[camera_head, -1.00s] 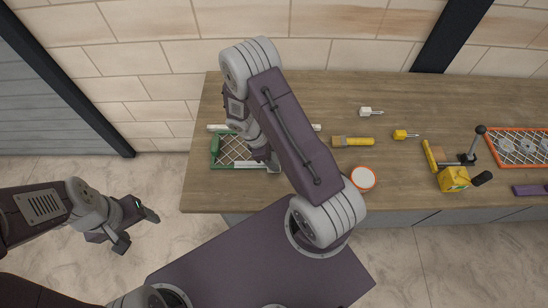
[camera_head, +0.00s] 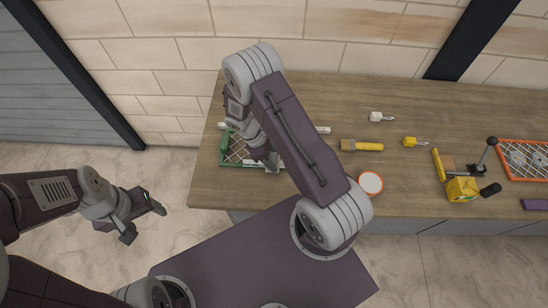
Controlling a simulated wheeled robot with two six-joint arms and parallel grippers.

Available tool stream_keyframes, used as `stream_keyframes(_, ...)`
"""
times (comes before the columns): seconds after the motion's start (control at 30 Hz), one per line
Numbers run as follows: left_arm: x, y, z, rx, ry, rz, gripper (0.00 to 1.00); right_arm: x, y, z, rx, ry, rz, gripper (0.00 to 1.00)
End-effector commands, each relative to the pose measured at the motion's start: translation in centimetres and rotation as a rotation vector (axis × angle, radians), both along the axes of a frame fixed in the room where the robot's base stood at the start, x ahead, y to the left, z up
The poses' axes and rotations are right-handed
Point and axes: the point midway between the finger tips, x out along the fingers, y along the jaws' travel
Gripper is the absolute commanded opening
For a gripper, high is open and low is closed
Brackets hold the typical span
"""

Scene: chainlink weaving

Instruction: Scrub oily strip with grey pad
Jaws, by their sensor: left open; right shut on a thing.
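A green-framed panel with a pale wire mesh (camera_head: 234,150) lies at the left end of the wooden counter, partly hidden by my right arm. A pale strip runs along its front edge. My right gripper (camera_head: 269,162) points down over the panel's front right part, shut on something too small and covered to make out. I cannot tell the grey pad or an oily patch apart here. A long white bar (camera_head: 322,130) lies behind the panel, its middle hidden by my arm. My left gripper (camera_head: 143,221) is open and empty, over the floor left of the counter.
A yellow-handled brush (camera_head: 362,146), a white-handled tool (camera_head: 380,117), a yellow-handled tool (camera_head: 414,142) and an orange-rimmed round dish (camera_head: 370,184) lie right of my arm. A yellow box (camera_head: 462,190), a lever device (camera_head: 484,156) and an orange-framed mesh panel (camera_head: 525,160) stand further right.

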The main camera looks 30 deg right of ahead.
Motion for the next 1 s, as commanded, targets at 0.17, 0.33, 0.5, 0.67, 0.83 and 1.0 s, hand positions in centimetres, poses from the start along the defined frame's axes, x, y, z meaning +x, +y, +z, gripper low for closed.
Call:
stream_keyframes(0.17,0.0,0.0,0.0,0.000,0.000,0.000,0.66,-0.3,-0.4,0.0,-0.001,0.002,-0.001,0.12)
stream_keyframes(0.33,0.0,0.0,-0.1,0.000,0.000,0.000,0.66,-0.9,-1.4,0.0,0.000,0.001,0.000,0.12)
stream_keyframes(0.5,0.0,0.0,-0.1,0.000,0.000,0.000,0.66,-1.0,-1.6,0.0,-0.001,0.001,0.000,0.12)
stream_keyframes(0.67,0.0,0.0,-0.5,0.000,0.000,0.000,0.66,-1.5,-2.5,-0.2,-0.001,0.001,-0.001,0.12)
stream_keyframes(0.83,0.0,0.0,-0.5,0.000,0.000,0.000,0.66,-1.9,-3.0,-0.2,-0.001,0.003,-0.001,0.12)
stream_keyframes(1.0,0.0,0.0,-0.3,0.000,0.000,0.000,0.66,-1.9,-2.9,-0.1,-0.001,0.005,-0.002,0.12)
